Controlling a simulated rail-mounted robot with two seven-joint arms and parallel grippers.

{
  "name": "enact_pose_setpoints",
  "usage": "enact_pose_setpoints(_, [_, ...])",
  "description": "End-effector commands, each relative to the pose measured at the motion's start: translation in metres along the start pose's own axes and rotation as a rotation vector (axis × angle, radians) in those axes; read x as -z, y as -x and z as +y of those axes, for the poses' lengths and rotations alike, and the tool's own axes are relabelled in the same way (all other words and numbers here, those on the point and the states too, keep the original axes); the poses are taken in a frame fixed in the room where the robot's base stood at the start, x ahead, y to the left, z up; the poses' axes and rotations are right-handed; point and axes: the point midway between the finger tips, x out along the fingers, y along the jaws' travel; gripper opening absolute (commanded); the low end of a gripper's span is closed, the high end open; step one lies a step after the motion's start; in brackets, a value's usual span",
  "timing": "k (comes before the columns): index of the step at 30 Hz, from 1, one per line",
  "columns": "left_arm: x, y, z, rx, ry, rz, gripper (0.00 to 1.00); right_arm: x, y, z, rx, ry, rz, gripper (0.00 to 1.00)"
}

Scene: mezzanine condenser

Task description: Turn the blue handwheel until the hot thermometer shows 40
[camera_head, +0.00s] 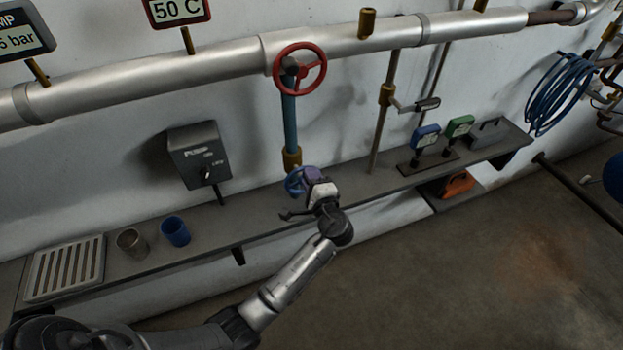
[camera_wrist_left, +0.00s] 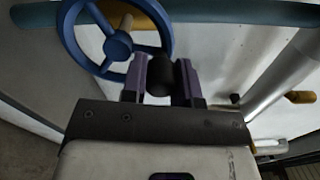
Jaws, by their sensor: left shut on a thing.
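The blue handwheel (camera_head: 292,183) is at the lower end of a blue vertical pipe, just above the shelf; it fills the upper left of the left wrist view (camera_wrist_left: 71,40). My left gripper (camera_head: 312,176) is at its right side, partly covering it. In the left wrist view its purple fingers (camera_wrist_left: 161,82) close around a dark rounded knob (camera_wrist_left: 160,67) at the wheel's rim. A thermometer display (camera_head: 178,11) at the top reads 50 C; its upper edge is cut off. My right gripper is not in view.
A red handwheel (camera_head: 300,69) sits above on the large silver pipe (camera_head: 215,62). The shelf (camera_head: 255,210) carries a grate (camera_head: 65,268), a brown cup (camera_head: 132,243), a blue cup (camera_head: 175,231) and small blue and green devices. A pump switch box (camera_head: 198,153) is on the wall.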

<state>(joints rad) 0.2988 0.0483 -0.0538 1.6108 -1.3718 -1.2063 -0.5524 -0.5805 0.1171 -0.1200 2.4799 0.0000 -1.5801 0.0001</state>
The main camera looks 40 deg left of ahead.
Motion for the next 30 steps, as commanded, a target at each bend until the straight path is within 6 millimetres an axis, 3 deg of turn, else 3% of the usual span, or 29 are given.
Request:
enact_pose_setpoints(6, [0.000, 0.000, -0.001, 0.000, 0.000, -0.001, 0.04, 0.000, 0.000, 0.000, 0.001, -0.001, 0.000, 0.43])
enact_pose_setpoints(7, [0.000, 0.000, -0.001, 0.000, 0.000, -0.001, 0.29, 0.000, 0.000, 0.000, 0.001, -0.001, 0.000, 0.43])
enact_pose_setpoints(15, [0.000, 0.000, 0.000, 0.000, -0.001, 0.000, 0.53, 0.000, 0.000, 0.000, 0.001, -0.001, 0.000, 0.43])
enact_pose_setpoints(24, [0.000, 0.004, 0.000, 0.000, -0.001, 0.001, 0.53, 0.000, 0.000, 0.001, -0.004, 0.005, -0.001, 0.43])
enact_pose_setpoints(30, [0.000, 0.031, 0.001, -0.002, -0.001, 0.002, 0.53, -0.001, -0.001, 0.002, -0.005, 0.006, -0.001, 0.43])
